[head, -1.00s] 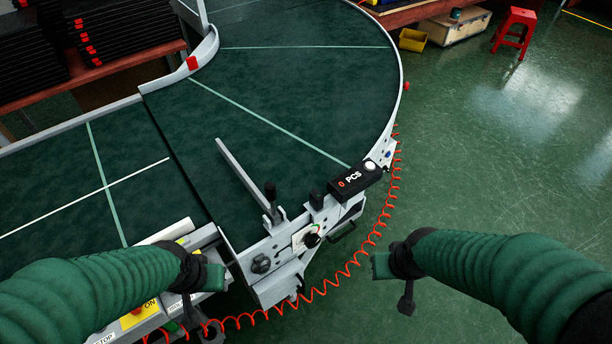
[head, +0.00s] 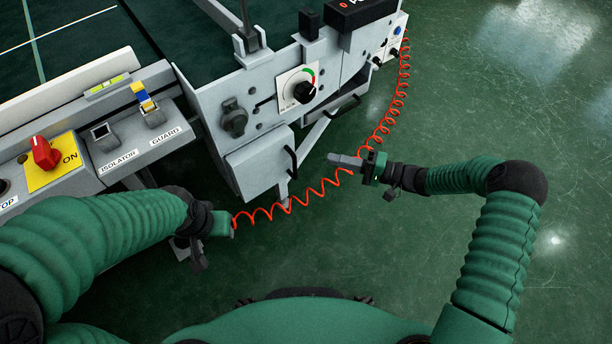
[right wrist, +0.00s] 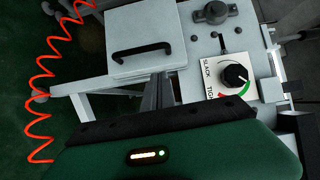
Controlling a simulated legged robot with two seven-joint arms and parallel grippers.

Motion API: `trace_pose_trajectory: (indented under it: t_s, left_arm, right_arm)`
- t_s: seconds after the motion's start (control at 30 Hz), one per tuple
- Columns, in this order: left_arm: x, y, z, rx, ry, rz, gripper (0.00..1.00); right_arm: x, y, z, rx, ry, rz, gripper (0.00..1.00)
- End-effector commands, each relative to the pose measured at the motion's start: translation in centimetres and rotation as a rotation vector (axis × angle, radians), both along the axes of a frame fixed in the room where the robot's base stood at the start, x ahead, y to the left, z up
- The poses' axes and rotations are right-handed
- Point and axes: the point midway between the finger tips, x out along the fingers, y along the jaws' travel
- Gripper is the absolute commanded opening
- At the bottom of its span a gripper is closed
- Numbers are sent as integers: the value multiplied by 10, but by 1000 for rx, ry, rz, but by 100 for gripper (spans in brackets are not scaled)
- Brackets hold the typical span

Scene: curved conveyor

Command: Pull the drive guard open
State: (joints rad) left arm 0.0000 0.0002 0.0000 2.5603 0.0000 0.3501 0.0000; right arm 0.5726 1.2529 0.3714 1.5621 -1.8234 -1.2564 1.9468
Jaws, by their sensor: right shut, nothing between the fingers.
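The drive guard (head: 252,168) is a pale grey box cover on the conveyor's side, below the dial plate. Its black bar handle (head: 290,160) is on the side facing right. In the right wrist view the guard (right wrist: 140,68) shows at the top, with the handle (right wrist: 142,50) across it. The guard looks closed, with no gap visible. My right gripper (head: 342,160) is shut and empty, to the right of the handle and apart from it. Its fingers (right wrist: 158,92) point towards the guard. My left gripper (head: 226,224) is below the guard; its fingers are too unclear to read.
A red coiled hose (head: 325,190) hangs between the guard and my right gripper's side. A slack/tight dial (head: 304,91) and a knob (head: 233,118) sit above the guard. A panel with a red switch (head: 45,152) is at left. The green floor at right is clear.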

Motion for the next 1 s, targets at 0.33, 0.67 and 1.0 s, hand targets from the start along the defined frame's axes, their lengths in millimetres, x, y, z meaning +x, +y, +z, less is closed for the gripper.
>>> trace_pose_trajectory:
  t_s: [0.33, 0.67, 1.0]
  left_arm:
    - [0, 0, -24, 0, -1, 0, 42]
    - [0, 0, -52, 0, -1, 0, 42]
    - [0, 0, -54, 0, -1, 0, 42]
  right_arm:
    - [0, 28, -11, 43, 28, 39, 0]
    - [18, 85, -11, 41, 26, 37, 0]
    - [21, 96, -7, 39, 28, 35, 0]
